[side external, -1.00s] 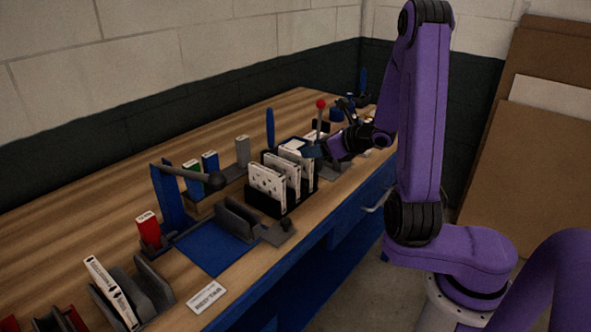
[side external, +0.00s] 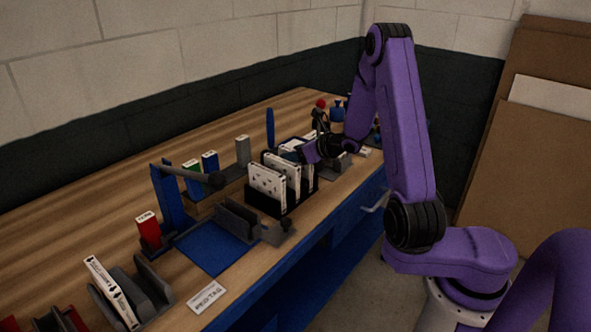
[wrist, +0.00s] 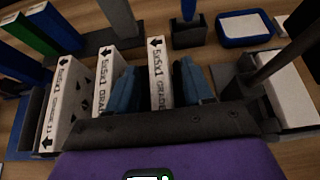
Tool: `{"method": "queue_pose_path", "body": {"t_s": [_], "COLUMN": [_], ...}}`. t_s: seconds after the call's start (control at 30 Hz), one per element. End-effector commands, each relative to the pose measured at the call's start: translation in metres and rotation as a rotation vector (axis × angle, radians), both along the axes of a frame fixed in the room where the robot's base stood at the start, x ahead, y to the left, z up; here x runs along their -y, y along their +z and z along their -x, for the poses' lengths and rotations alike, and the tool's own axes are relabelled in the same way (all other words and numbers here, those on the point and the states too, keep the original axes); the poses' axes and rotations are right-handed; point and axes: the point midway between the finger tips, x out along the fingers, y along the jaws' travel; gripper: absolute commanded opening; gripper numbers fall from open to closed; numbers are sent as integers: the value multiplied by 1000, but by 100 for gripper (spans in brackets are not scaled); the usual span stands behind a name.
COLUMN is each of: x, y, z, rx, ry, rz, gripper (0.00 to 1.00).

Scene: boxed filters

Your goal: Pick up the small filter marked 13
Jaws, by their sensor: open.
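Several white filters stand upright in a black rack (side external: 262,204). In the wrist view, the left filter (wrist: 62,97) seems to read "5x5x1 GRADE 11". The middle filter (wrist: 103,78) reads "5x5x1 GRA", with the rest hidden by my gripper. The right filter (wrist: 158,68) reads "5x5x1 GRADE", its number hidden. I cannot make out a 13 on any of them. My gripper (wrist: 160,84) is open, with one blue finger on each side of the right filter; contact cannot be told. In the side view, my gripper (side external: 301,153) is at the rack's far end.
Green and blue boxes (wrist: 28,30) and a grey block (wrist: 119,18) stand beyond the rack. A blue tray (wrist: 245,42) and another white box (wrist: 291,88) lie to the right. In the side view, a red box (side external: 148,229) and a blue mat (side external: 212,250) are nearer the camera.

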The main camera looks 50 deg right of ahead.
Motion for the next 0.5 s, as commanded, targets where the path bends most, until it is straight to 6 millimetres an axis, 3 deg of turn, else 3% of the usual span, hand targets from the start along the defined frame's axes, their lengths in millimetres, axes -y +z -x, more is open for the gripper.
{"method": "queue_pose_path", "body": {"t_s": [0.2, 0.33, 0.37, 0.5], "x": [0, 0, 0, 0], "y": [0, 0, 0, 0], "z": [0, 0, 0, 0], "rx": [0, 0, 0, 0], "ry": [0, 0, 0, 0], "rz": [0, 0, 0, 0], "gripper": [48, 6, 0, 0]}}
